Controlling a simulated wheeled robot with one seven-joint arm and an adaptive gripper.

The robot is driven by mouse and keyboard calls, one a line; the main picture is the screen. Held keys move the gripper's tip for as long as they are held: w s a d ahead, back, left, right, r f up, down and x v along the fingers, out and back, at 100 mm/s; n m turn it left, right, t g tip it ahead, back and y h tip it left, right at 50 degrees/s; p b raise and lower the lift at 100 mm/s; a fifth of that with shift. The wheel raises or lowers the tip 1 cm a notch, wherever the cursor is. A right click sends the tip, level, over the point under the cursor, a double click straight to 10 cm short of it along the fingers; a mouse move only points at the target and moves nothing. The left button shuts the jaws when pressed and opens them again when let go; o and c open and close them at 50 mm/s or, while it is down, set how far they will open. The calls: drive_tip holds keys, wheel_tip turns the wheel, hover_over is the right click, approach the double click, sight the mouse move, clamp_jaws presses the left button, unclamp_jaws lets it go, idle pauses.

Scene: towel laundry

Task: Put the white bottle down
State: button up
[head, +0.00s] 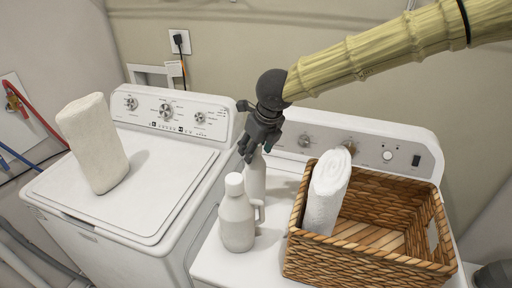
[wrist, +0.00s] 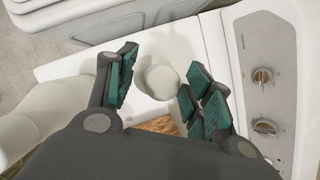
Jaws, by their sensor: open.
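A slim white bottle (head: 255,182) stands upright on top of the right-hand machine, behind a white jug with a handle (head: 238,215). My gripper (head: 250,150) is just above and around the top of the slim bottle. In the wrist view my gripper (wrist: 157,88) is open, with the bottle's round top (wrist: 161,80) between its green-padded fingers. A gap shows beside the bottle at the fingers. The jug also shows at the left of the wrist view (wrist: 45,110). The lower part of the slim bottle is partly hidden by the jug in the head view.
A wicker basket (head: 371,272) sits right of the bottles on the same machine, with a rolled white towel (head: 327,190) leaning in it. A folded cream towel (head: 93,143) stands on the left washer's lid (head: 140,185). Control panels run behind both machines.

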drive_tip(key=b+v, duration=0.1)
drive_tip(key=v, duration=1.1)
drive_tip(key=shift+r+b, duration=0.15)
drive_tip(key=shift+b, duration=0.2)
